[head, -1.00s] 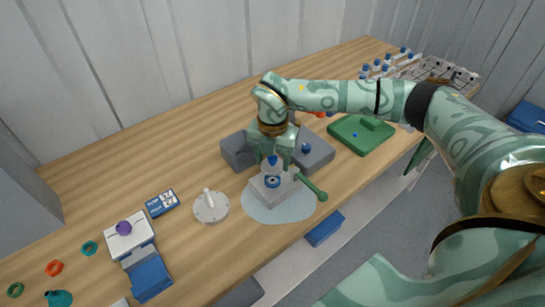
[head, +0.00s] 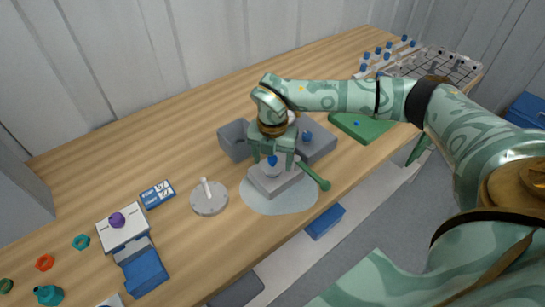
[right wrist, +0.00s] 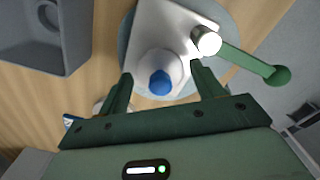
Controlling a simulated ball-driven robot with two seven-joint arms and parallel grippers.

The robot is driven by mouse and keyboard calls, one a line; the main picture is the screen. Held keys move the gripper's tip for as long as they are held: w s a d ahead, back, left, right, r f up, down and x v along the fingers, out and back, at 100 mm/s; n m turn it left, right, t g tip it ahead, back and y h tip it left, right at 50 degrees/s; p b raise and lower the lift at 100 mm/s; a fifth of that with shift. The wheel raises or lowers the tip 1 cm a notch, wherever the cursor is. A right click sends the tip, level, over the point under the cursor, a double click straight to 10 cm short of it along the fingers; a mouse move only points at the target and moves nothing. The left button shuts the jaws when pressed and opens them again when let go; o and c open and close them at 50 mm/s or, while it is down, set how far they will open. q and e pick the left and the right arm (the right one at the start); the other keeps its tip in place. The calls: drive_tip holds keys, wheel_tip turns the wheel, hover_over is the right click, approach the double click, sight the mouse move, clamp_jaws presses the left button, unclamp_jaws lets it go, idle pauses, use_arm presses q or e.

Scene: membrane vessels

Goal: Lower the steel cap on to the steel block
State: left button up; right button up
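The steel block (head: 275,184) lies on a pale round mat (head: 300,204) near the table's front edge. The steel cap (head: 272,171), pale grey with a blue knob (head: 272,159) on top, appears to sit on the block. The right wrist view shows the cap (right wrist: 158,62) with its knob (right wrist: 161,82) nearer to me. My right gripper (head: 273,162) is over the block, a finger on either side of the cap. In the right wrist view its fingers (right wrist: 162,72) are wide apart, with gaps to the cap. The cap's underside is hidden. My left gripper is not in view.
A green-handled lever (head: 313,178) sticks out from the block's right side. Grey bins (head: 234,140) stand behind, and a green tray (head: 350,130) lies to the right. A round grey disc (head: 209,203) with an upright handle lies to the left, with bare table between.

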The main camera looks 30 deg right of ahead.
drive_tip(key=shift+o, duration=0.7)
drive_tip(key=shift+r, duration=0.1)
wheel_tip(320, 180, up, 16)
drive_tip(key=p, duration=0.3)
